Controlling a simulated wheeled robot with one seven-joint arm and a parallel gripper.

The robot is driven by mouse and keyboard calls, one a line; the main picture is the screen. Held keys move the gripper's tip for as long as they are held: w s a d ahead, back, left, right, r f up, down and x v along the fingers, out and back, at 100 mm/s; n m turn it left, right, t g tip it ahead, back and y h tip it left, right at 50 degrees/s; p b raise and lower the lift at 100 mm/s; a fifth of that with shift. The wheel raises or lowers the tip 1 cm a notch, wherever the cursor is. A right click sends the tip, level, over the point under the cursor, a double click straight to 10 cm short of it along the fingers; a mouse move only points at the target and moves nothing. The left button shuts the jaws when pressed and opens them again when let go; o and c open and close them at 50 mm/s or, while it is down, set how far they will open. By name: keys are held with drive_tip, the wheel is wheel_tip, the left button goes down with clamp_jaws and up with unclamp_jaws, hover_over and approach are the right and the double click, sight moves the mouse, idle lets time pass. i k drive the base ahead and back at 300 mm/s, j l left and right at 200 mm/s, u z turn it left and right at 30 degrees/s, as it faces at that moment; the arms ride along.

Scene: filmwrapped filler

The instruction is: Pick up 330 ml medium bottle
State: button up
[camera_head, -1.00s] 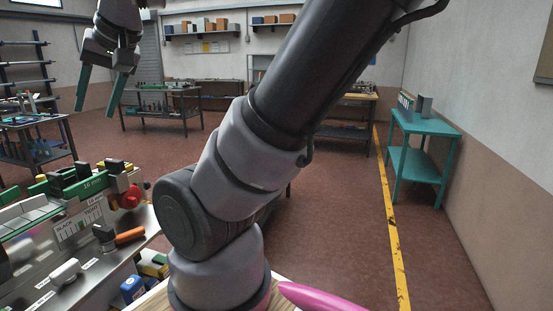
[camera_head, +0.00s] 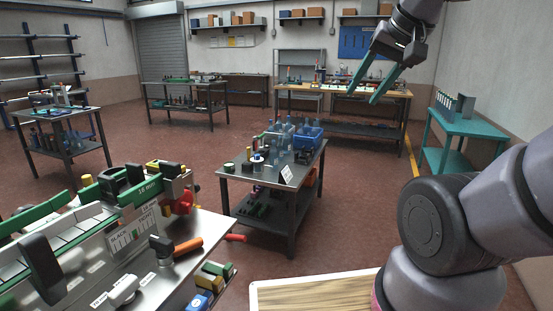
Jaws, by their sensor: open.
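My gripper (camera_head: 362,97) hangs in the air at the upper right of the head view, its two green fingers apart and empty. Several bluish clear bottles stand on a small metal table (camera_head: 250,177) in the middle of the view, some beside and some in front of a blue crate (camera_head: 308,138). One of these bottles (camera_head: 284,146) stands near the table's middle. I cannot tell which is the 330 ml medium one. My gripper is well apart from all of them.
A filler machine (camera_head: 110,240) with a red knob and orange handle fills the lower left. A wooden board (camera_head: 310,292) lies at the bottom. A teal table (camera_head: 470,127) stands at the right.

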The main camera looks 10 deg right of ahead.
sight(273, 151)
drive_tip(key=i+l+u, duration=0.2)
drive_tip(key=i+l, duration=0.35)
drive_tip(key=i+l+u, duration=0.15)
drive_tip(key=i+l, duration=0.3)
drive_tip(key=l, duration=0.25)
drive_tip(key=i+l+u, duration=0.1)
drive_tip(key=i+l, duration=0.25)
drive_tip(key=i+l+u, duration=0.15)
drive_tip(key=i+l, duration=0.15)
drive_tip(key=l, duration=0.15)
drive_tip(key=i+l+u, duration=0.1)
drive_tip(key=i+l, duration=0.2)
drive_tip(key=l, duration=0.15)
drive_tip(key=i+l+u, duration=0.15)
drive_tip(key=l, duration=0.3)
drive_tip(key=i, duration=0.45)
